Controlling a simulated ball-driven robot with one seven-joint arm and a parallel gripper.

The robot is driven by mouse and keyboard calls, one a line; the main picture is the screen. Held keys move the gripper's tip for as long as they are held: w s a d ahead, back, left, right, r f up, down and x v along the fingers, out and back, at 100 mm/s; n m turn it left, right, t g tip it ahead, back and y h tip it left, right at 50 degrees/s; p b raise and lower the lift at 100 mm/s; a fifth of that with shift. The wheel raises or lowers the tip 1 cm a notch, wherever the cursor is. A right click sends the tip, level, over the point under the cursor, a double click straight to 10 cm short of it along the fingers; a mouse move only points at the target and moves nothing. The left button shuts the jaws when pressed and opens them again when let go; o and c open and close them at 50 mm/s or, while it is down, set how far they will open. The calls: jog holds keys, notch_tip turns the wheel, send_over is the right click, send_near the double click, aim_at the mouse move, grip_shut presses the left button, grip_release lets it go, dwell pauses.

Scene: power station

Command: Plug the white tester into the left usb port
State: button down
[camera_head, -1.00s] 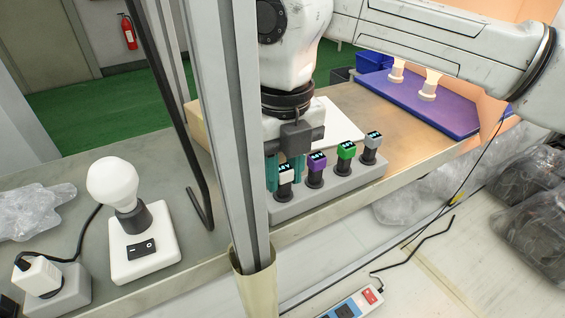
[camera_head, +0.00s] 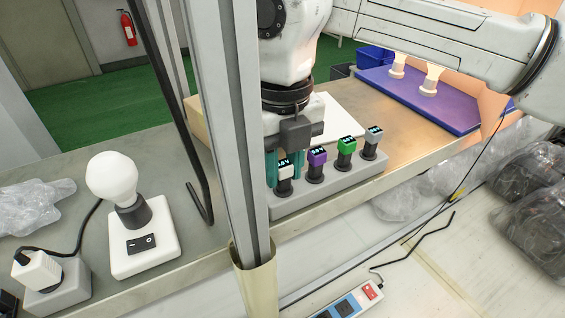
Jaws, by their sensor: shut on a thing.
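The white tester (camera_head: 285,171), a small block with a lit display on top, is the leftmost of several testers standing in a row on a long grey holder (camera_head: 333,191). My gripper (camera_head: 285,164) points down with its teal fingers around the white tester and is shut on it. The tester is upright on its dark round base, at the holder; I cannot tell whether it is lifted clear. A metal post covers the holder's left end. A blue and white power strip (camera_head: 345,304) with a red switch lies at the bottom edge, partly cut off. I cannot make out a left USB port.
Purple (camera_head: 317,157), green (camera_head: 346,145) and grey (camera_head: 373,134) testers stand close to the right. The metal post (camera_head: 232,120) rises just left of my gripper. A bulb on a white switch base (camera_head: 158,254) stands at left. A purple mat (camera_head: 455,114) lies at the back right.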

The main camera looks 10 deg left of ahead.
jog(key=c, duration=0.8)
grip_release()
